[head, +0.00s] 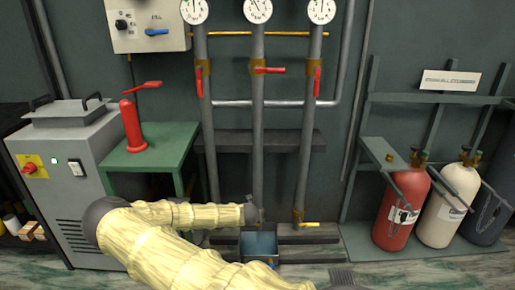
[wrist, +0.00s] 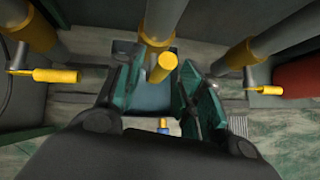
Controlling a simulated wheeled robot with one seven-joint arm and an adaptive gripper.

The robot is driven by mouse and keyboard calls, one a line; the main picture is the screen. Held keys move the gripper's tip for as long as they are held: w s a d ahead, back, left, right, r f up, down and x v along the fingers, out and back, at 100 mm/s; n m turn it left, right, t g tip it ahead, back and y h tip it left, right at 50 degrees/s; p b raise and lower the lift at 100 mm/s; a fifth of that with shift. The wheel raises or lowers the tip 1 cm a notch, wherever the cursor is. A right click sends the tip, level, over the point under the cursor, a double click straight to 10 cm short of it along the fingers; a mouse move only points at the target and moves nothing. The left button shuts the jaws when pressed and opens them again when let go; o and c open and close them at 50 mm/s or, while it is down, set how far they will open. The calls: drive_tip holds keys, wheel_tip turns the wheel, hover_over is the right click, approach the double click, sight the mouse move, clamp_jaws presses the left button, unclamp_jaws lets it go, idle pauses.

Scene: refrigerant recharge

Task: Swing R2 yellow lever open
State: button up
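Three grey pipes each carry a yellow lever low down, and I can read no R2 label. In the wrist view the middle yellow lever (wrist: 162,66) points toward the camera from the middle pipe. My gripper (wrist: 164,88) is open, with one green-padded finger on each side of that lever. I see no clear contact. The left lever (wrist: 54,75) and the right lever (wrist: 267,90) lie crosswise to their pipes. The right lever also shows in the head view (head: 308,224). My arm hides the middle and left levers there.
A container with bluish contents (head: 258,262) stands below the middle pipe. Red handles (head: 269,70) sit higher on the pipes. A green table (head: 160,150) with a red device stands left. Gas cylinders (head: 401,210) stand right. The floor between pipes and cylinders looks fairly clear.

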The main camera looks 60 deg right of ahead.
drive_tip(key=v, duration=0.8)
drive_tip(key=shift+s+a+r, duration=0.15)
drive_tip(key=shift+a+r, duration=0.05)
drive_tip(key=shift+a, duration=0.1)
drive_tip(key=s+a+f+m+g+y, duration=0.1)
drive_tip(key=s+a+f+m+y, duration=0.1)
drive_tip(key=s+a+f+m, duration=0.65)
drive_tip(key=s+a+f+m+g+y, duration=0.1)
drive_tip(key=s+a+f+m+y, duration=0.3)
drive_tip(key=a, duration=0.8)
drive_tip(key=s+a+m+y, duration=0.1)
drive_tip(key=s+a+m, duration=0.2)
drive_tip(key=a, duration=0.6)
drive_tip(key=s+a+f+m+g, duration=0.1)
drive_tip(key=s+a+m, duration=0.2)
drive_tip(key=a, duration=0.6)
drive_tip(key=s+a+m+y, duration=0.1)
drive_tip(key=s+a+m, duration=0.25)
drive_tip(key=a, duration=0.55)
wheel_tip(320, 180, up, 29)
drive_tip(key=a+p, duration=0.1)
drive_tip(key=p, duration=2.7)
drive_tip(key=shift+a+m+p, duration=0.3)
drive_tip(key=shift+a, duration=0.1)
